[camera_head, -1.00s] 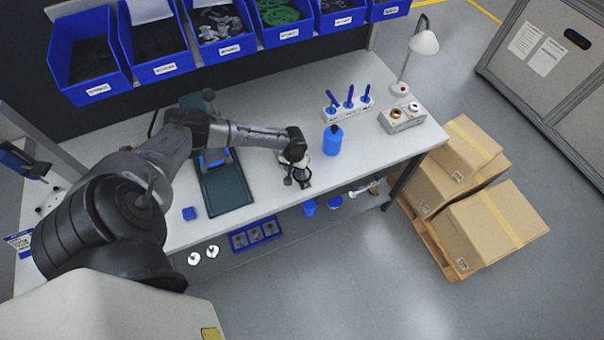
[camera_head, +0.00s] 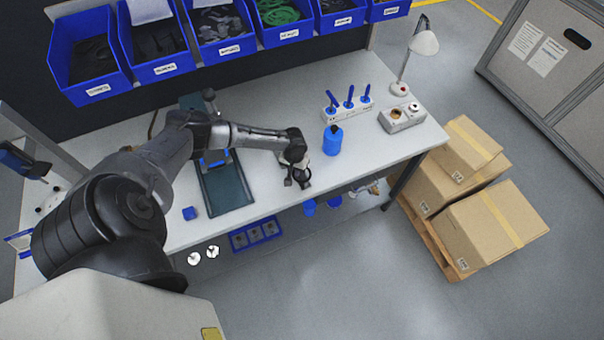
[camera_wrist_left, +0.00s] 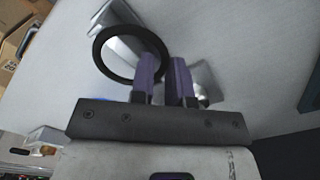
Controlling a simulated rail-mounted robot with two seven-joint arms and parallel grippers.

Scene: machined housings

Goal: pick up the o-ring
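The o-ring (camera_wrist_left: 101,42) is a black ring in the left wrist view, above the gripper body. My left gripper (camera_wrist_left: 164,62) has two purple fingers close together, with the ring's right side between them. The ring looks sharp against a blurred background and appears held. In the head view my left gripper (camera_head: 301,180) is over the front edge of the workbench; the ring cannot be made out clearly there. Blurred silver metal pieces (camera_wrist_left: 206,82) lie behind the fingers in the wrist view. My right gripper is not in view.
A blue bottle (camera_head: 332,141) stands just right of the gripper. Behind it are a white holder (camera_head: 345,110) with blue tools, a grey box (camera_head: 402,117) and a lamp (camera_head: 424,43). A dark green mat (camera_head: 226,188) lies to the left. Blue bins (camera_head: 221,28) line the back.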

